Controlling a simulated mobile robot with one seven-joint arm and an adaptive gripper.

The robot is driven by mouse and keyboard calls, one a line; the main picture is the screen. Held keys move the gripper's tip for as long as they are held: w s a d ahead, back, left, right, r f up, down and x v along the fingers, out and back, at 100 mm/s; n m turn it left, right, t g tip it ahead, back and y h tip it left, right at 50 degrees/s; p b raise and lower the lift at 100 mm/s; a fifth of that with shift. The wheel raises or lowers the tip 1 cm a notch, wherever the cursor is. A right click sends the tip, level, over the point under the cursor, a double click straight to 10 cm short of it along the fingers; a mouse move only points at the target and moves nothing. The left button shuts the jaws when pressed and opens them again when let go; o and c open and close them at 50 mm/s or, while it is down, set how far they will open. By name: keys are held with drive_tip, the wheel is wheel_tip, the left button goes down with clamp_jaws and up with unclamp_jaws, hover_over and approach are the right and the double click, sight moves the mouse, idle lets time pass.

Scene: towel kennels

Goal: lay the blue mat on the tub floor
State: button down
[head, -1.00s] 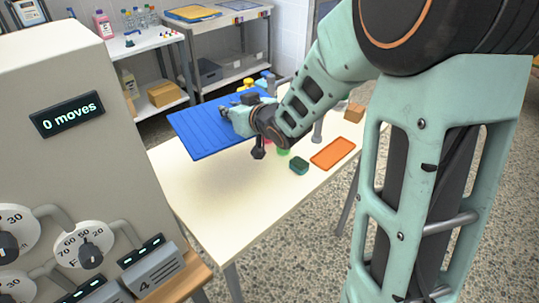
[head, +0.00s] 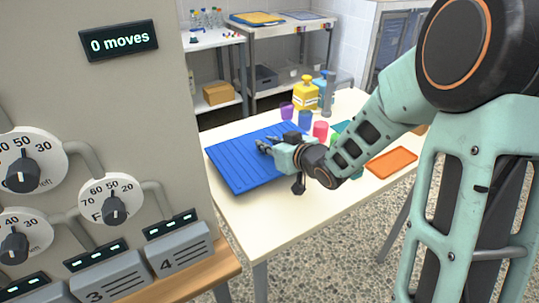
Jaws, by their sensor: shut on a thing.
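The blue mat (head: 238,168) is a flat, ribbed rectangle over the left part of the cream table. My gripper (head: 264,146) is shut on the mat at its right side. From this view I cannot tell whether the mat touches the table or hangs just above it. My gripper's wrist and forearm hide part of the mat's right edge. I cannot make out a tub in this view.
The cream table (head: 262,238) holds an orange tray (head: 391,162), a yellow bottle (head: 306,94) and several coloured cups. A grey panel with dials (head: 100,120) stands close on the left. Shelves (head: 285,28) stand behind. The table's front part is clear.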

drive_tip(key=shift+f+b, duration=0.35)
drive_tip(key=shift+f, duration=1.1)
drive_tip(key=shift+f, duration=0.15)
drive_tip(key=c, duration=1.8)
unclamp_jaws()
drive_tip(key=shift+c, duration=0.2)
